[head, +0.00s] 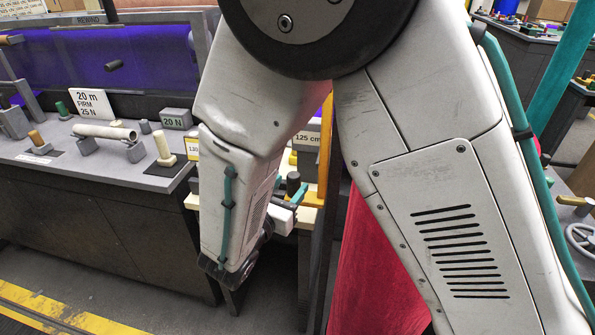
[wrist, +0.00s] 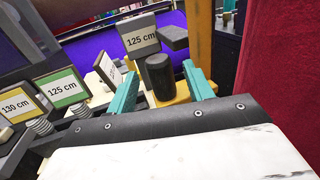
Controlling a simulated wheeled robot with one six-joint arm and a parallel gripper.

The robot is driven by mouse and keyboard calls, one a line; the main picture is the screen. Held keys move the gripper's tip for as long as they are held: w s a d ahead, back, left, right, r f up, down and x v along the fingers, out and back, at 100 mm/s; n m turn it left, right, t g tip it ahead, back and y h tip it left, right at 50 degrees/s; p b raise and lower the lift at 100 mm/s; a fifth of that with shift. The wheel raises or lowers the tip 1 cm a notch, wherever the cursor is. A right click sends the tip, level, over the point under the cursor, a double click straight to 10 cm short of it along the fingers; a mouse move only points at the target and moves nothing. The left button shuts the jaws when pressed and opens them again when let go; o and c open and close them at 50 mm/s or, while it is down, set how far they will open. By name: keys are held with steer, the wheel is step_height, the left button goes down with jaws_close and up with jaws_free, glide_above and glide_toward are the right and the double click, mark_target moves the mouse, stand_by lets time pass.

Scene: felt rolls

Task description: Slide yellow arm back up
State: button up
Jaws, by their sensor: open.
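The yellow arm (wrist: 181,95) shows in the wrist view as a short yellow-orange stretch behind a dark upright cylindrical knob (wrist: 160,78). In the head view, a yellow-orange upright piece (head: 323,150) shows beside my arm, partly covered by it. My gripper (wrist: 161,70) is open, with one teal finger on each side of the knob. The knob stands between the fingers with gaps visible; contact cannot be told. In the head view the dark knob (head: 293,184) and teal fingertips show beyond my wrist. Much of the yellow arm is hidden.
A grey 125 cm block (wrist: 141,38) and a dark block (wrist: 173,38) stand behind the knob. Green-edged 125 cm (wrist: 62,88) and yellow 130 cm (wrist: 17,104) cards are at left. Red cloth (wrist: 284,70) hangs close at right. A grey bench (head: 90,150) stands left.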

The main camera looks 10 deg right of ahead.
mark_target(298, 175)
steer(key=x, duration=0.5)
steer(key=shift+w+d, duration=0.1)
steer(key=shift+w, duration=0.05)
